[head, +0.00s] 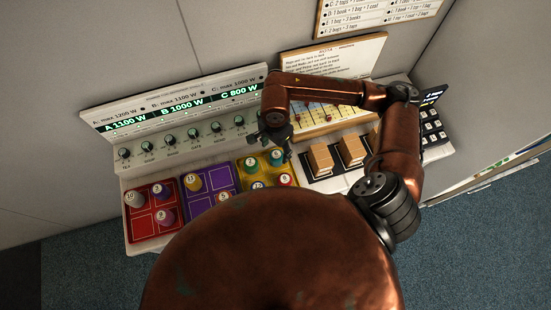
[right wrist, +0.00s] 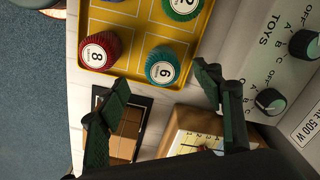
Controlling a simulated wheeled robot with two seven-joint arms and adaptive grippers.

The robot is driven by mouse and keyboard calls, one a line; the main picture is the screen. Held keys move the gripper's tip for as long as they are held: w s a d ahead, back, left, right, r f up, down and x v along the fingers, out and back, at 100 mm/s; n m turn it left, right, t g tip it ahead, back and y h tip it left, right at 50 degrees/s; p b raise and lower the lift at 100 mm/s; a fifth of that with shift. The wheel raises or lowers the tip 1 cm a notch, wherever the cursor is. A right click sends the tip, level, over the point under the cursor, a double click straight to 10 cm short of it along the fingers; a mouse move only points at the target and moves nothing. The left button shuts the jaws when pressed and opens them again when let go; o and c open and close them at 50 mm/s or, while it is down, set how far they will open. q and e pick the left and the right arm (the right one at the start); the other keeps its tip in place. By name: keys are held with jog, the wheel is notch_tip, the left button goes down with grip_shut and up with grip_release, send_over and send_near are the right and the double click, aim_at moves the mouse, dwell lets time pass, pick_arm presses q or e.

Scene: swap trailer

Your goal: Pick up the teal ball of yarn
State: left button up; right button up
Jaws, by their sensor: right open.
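The teal ball of yarn (right wrist: 163,66), with a white number label on top, sits in a corner of the yellow tray (right wrist: 149,30). It also shows in the head view (head: 276,157), just below my right gripper (head: 274,140). In the right wrist view my right gripper (right wrist: 162,78) is open, with one finger on either side of the picture's middle. The teal ball lies ahead, between the lines of the two fingers. Nothing is held, and I cannot tell the exact height above the ball. My left gripper is not in view.
A red ball (right wrist: 100,50) and a green ball (right wrist: 183,7) share the yellow tray. Purple (head: 222,182) and red (head: 139,223) trays stand to the left. Boxes (head: 320,158) on a black rack stand to the right. A panel with knobs (head: 193,133) rises behind.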

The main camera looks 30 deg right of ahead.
aim_at(276, 155)
jog(key=f, duration=0.5)
jog(key=f+p, duration=0.1)
jog(key=f, duration=0.2)
jog(key=shift+w+d, duration=0.15)
jog(key=shift+d, duration=0.1)
jog(key=shift+r, duration=0.1)
jog(key=c, duration=1.2)
jog(key=shift+c, duration=0.2)
